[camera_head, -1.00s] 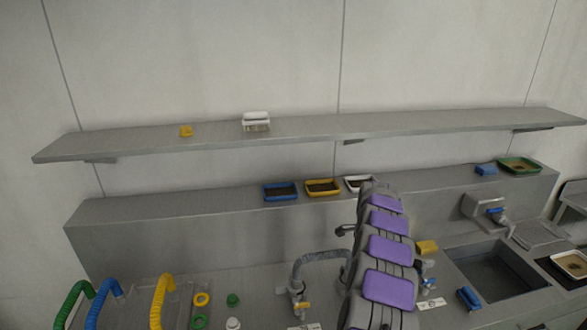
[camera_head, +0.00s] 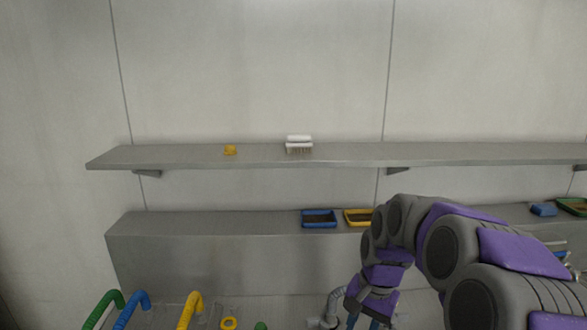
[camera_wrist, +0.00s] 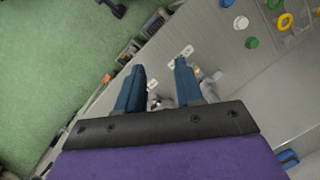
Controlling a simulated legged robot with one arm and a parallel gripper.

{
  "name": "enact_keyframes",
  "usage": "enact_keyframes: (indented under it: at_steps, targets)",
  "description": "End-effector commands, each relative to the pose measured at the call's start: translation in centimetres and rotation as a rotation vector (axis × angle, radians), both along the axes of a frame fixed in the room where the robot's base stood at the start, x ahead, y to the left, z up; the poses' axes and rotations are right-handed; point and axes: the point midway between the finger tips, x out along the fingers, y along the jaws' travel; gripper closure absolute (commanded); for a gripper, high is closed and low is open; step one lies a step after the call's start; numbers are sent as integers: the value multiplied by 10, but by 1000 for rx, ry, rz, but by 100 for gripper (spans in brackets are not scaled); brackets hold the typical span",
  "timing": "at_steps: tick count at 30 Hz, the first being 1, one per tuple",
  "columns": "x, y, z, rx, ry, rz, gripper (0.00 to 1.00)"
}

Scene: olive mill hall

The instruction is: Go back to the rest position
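My arm, grey with purple pads, rises at the right of the head view and bends down over the counter. My gripper (camera_wrist: 160,80) shows in the wrist view with its two blue fingers apart. Nothing is between the fingertips but the counter far below. In the head view the gripper is at the bottom edge and mostly cut off.
A yellow item (camera_head: 230,150) and a white brush (camera_head: 299,145) sit on the upper shelf (camera_head: 200,157). Blue (camera_head: 319,226) and yellow (camera_head: 352,224) trays stand on the lower ledge. Coloured hoses (camera_head: 190,310) rise at bottom left. Green floor (camera_wrist: 50,60) borders the counter.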

Motion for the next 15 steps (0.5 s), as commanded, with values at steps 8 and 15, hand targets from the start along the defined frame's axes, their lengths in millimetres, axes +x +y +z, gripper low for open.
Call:
enact_keyframes:
  at_steps: [8,15]
  targets:
    - [-99,15,-2,-26,3,232,64]
    - [-185,15,-20,-54,19,397,64]
